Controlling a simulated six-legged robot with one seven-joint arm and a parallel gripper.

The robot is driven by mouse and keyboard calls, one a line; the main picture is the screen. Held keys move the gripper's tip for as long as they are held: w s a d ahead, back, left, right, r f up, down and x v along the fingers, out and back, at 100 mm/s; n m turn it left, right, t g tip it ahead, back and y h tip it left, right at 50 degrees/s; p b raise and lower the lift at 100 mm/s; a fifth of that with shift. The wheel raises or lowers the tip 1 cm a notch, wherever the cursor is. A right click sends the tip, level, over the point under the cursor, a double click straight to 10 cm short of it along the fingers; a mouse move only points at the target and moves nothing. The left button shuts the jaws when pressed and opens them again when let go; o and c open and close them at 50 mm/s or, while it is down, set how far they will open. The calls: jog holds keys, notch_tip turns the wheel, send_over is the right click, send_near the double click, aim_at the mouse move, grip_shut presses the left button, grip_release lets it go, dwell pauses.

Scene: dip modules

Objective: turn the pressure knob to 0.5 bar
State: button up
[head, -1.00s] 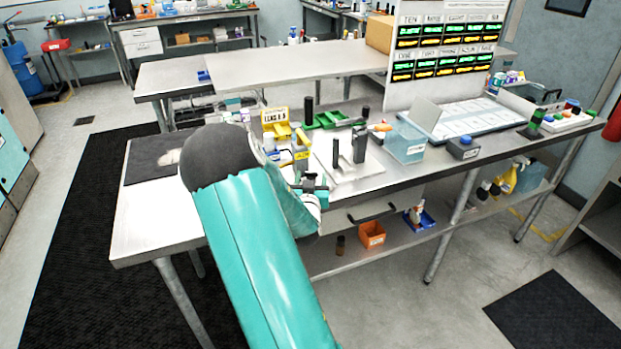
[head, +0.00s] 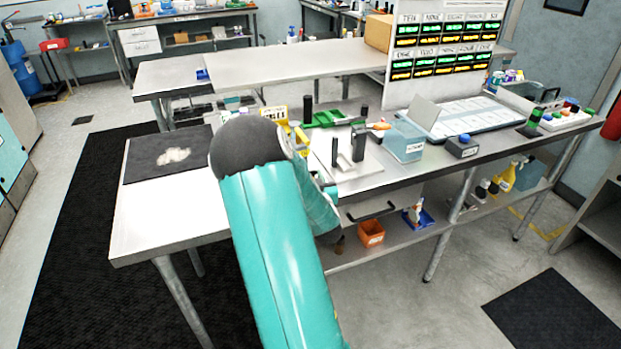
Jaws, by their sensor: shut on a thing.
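My arm's teal link and dark grey joint cover the left front of the workbench. My gripper (head: 325,186) shows only as a small dark and teal part just right of the arm, by the bench's front edge. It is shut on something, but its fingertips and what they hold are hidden. I cannot make out the pressure knob or its reading. A pale plate with dark upright posts (head: 358,146) stands just beyond and right of the gripper. A yellow labelled block (head: 274,114) is partly hidden behind the arm.
A green fixture (head: 330,118) stands behind the posts. A clear bluish bin (head: 404,141) and a dark box with a blue button (head: 463,146) stand to the right. A dark mat (head: 150,152) lies on the left bench top. An orange bin (head: 371,234) sits on the lower shelf.

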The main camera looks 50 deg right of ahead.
jog(key=y, duration=0.1)
jog(key=n+t+y, duration=0.2)
jog(key=shift+s+d, duration=0.3)
jog(key=shift+d, duration=0.05)
jog(key=shift+d+n+t+y, duration=0.2)
jog(key=shift+n+t+y, duration=0.8)
jog(key=shift+n+y, duration=0.8)
jog(key=shift+y, duration=0.4)
jog(key=o, duration=1)
jog(key=v, duration=1.3)
jog(key=shift+s+a, duration=0.15)
jog(key=shift+s, duration=0.2)
